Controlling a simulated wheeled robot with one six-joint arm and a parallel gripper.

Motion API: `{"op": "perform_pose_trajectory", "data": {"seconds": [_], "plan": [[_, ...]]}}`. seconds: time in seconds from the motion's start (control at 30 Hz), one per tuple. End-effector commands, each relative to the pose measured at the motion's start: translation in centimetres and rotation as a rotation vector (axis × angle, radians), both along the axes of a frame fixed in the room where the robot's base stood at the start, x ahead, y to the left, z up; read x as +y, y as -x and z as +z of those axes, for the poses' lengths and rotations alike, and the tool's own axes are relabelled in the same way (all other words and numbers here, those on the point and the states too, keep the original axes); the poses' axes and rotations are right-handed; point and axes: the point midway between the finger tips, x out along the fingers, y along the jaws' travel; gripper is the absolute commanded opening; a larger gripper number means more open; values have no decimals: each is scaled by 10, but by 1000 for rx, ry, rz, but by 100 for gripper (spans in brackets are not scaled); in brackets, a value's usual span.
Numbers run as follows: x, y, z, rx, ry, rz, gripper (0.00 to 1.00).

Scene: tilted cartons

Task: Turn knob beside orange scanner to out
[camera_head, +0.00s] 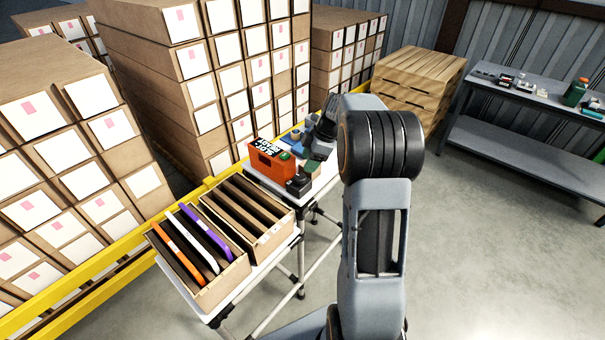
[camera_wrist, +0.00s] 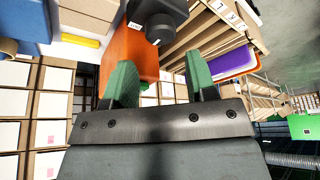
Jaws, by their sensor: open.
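The orange scanner (camera_head: 268,160) stands on the narrow white table in the head view, with a black and white label on its top edge. Beside it is a small dark box with a black round knob (camera_head: 299,181). In the wrist view the knob (camera_wrist: 160,28) sticks out from its dark grey box, beside the orange scanner (camera_wrist: 124,48). Small white labels lie around the knob; I cannot read its setting. My gripper (camera_wrist: 160,76) is open and empty, its green fingers apart from the knob. In the head view my gripper (camera_head: 312,166) is close above the knob box, partly hidden by my arm.
A carton with upright dividers (camera_head: 247,238) and a carton holding orange, white and purple folders (camera_head: 238,282) stand on the near table. Blue items (camera_head: 291,135) lie behind the scanner. Stacked cartons (camera_head: 160,90) and a yellow rail (camera_head: 75,298) line the left. Open floor lies right.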

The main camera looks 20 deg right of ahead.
Motion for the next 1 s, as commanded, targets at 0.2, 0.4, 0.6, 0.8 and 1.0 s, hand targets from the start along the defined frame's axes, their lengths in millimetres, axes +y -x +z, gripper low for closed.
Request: {"op": "perform_pose_trajectory", "data": {"seconds": [0.2, 0.4, 0.6, 0.8, 1.0], "plan": [[14, -4, -33, 2, 0, 1, 52], [20, -7, -52, 2, 0, -1, 52], [23, -8, -59, -1, 1, 0, 52], [23, -8, -59, -1, 1, 0, 52], [23, -8, -59, -1, 1, 0, 38]]}}
